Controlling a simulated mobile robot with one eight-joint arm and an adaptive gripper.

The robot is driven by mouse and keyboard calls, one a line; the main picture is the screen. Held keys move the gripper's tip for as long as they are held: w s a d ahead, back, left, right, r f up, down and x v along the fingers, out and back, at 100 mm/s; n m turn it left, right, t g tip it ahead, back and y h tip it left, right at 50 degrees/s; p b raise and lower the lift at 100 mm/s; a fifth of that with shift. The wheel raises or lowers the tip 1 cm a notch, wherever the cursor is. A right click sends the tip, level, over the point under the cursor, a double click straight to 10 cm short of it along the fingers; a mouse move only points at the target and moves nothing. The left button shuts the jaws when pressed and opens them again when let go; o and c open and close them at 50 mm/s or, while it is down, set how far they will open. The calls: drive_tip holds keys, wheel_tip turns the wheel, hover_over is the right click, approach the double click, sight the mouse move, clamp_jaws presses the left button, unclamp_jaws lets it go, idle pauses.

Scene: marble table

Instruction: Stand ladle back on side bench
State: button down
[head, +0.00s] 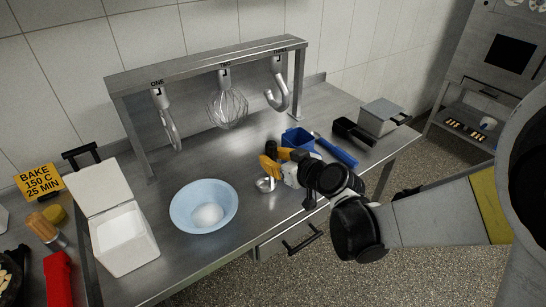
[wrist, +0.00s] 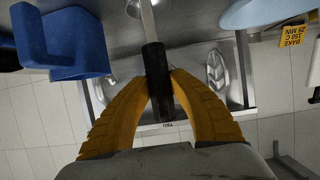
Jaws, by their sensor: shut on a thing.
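My gripper (head: 272,166) has yellow fingers shut on the ladle, over the steel bench (head: 170,262). In the wrist view the fingers (wrist: 157,78) close around the ladle's black handle (wrist: 155,62), and its steel stem (wrist: 147,20) runs to the top edge. In the head view the ladle's steel bowl (head: 265,185) hangs low below the fingers, right of the blue bowl. I cannot tell whether it touches the bench. My arm and gripper hide most of the handle there.
A blue bowl (head: 182,204) with white contents and a white lidded tub (head: 124,243) stand to the left. A rack (head: 205,62) with a whisk (head: 228,108) and hooked tools stands behind. A blue container (head: 298,138), blue bar (head: 337,151) and grey box (head: 382,116) are on the right.

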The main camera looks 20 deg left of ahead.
drive_tip(key=c, duration=1.3)
unclamp_jaws()
drive_tip(key=shift+o, duration=0.2)
drive_tip(key=p+v, duration=0.3)
drive_tip(key=v, duration=0.7)
drive_tip(key=shift+d+r+p, duration=0.25)
drive_tip(key=shift+r+p, duration=0.1)
drive_tip(key=shift+p, duration=0.05)
drive_tip(key=shift+d, duration=0.15)
